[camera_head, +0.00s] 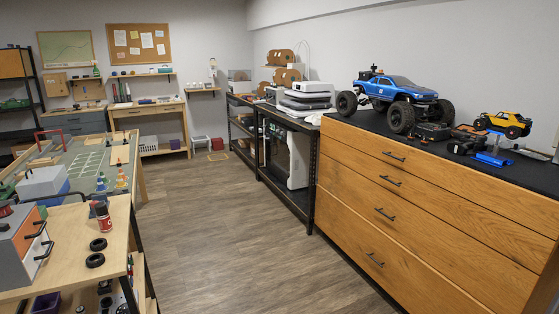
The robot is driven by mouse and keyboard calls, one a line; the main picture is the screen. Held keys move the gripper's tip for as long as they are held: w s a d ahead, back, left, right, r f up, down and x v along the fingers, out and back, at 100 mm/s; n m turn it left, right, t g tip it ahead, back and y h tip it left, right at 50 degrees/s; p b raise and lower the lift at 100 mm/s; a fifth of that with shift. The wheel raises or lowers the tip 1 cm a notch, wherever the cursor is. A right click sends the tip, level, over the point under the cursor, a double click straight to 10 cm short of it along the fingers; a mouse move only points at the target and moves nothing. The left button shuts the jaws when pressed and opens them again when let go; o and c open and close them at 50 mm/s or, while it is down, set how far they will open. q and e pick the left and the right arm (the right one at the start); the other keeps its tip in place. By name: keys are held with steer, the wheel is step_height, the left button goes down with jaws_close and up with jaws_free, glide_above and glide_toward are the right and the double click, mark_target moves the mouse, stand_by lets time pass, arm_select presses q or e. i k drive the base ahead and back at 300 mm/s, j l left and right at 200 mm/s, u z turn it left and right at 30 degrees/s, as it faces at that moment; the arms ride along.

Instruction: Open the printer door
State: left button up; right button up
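No printer is plain beyond doubt. A white, boxy machine with a dark front (298,158) stands on the lower level of the black metal rack at the middle of the view; it may be the printer. Its front is seen at a steep angle, partly behind the rack's post, and I cannot tell whether a door on it is open or shut. Stacked white and grey flat machines (306,97) lie on the rack's top. Neither of my grippers is in view.
A wooden drawer cabinet (420,215) with a blue crawler truck (396,92) and a yellow one (503,124) fills the right. A wooden bench (70,225) with a red bottle (103,217) and black tyres stands left. The wood floor (215,240) between them is clear.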

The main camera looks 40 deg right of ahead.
mark_target(281, 154)
steer(key=i+l+z, duration=0.6)
steer(key=i, duration=0.15)
steer(key=i+l+z, duration=0.15)
steer(key=i+z, duration=0.15)
steer(key=i, duration=0.15)
steer(key=i+l+z, duration=0.1)
steer(key=i+z, duration=0.2)
steer(key=i+u, duration=0.25)
steer(key=i, duration=0.3)
steer(key=i+u, duration=0.25)
steer(key=i, duration=0.3)
steer(key=i+l+u, duration=0.25)
steer(key=i, duration=0.3)
steer(key=i+u, duration=0.15)
steer(key=i, duration=2.3)
